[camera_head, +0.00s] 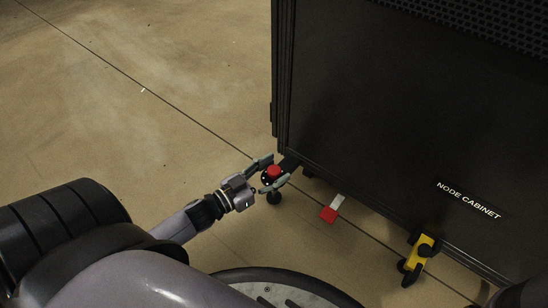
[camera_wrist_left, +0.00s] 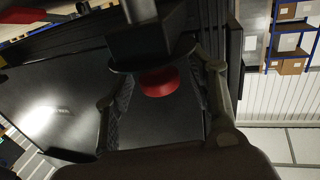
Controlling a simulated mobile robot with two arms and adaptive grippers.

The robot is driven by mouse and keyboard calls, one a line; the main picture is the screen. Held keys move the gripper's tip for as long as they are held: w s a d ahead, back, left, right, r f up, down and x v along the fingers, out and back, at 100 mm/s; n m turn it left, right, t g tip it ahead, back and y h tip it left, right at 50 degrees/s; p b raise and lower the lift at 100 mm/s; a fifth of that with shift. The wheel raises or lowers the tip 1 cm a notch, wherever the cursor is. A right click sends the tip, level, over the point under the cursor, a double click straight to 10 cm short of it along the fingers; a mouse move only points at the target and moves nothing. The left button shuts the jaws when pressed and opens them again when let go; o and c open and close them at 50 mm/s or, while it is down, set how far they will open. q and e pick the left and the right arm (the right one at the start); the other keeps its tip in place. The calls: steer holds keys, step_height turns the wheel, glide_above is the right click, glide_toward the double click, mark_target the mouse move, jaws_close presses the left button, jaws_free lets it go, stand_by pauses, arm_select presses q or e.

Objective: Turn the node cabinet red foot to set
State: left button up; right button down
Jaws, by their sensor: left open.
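The node cabinet (camera_head: 390,120) is a large black cabinet with a white "NODE CABINET" label (camera_head: 469,200) low on its face. Its red foot (camera_head: 274,170) is a round red knob at the near left bottom corner, with a black foot pad (camera_head: 274,197) below. My left gripper (camera_head: 275,174) is open at the red foot, one finger on each side. In the left wrist view the red knob (camera_wrist_left: 158,82) sits between the two spread fingers, under a dark round flange (camera_wrist_left: 150,60). I cannot tell whether the fingers touch it. My right gripper is out of view.
A red and white tab (camera_head: 333,209) sticks out under the cabinet. A yellow and black fitting (camera_head: 420,255) is at its lower edge to the right. The concrete floor (camera_head: 130,110) on the left is clear. Shelves with boxes (camera_wrist_left: 292,67) show in the wrist view.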

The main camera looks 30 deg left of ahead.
arm_select(q)
steer(key=shift+w, duration=0.2)
steer(key=shift+d, duration=0.1)
steer(key=c, duration=1.2)
steer(key=shift+h, duration=0.3)
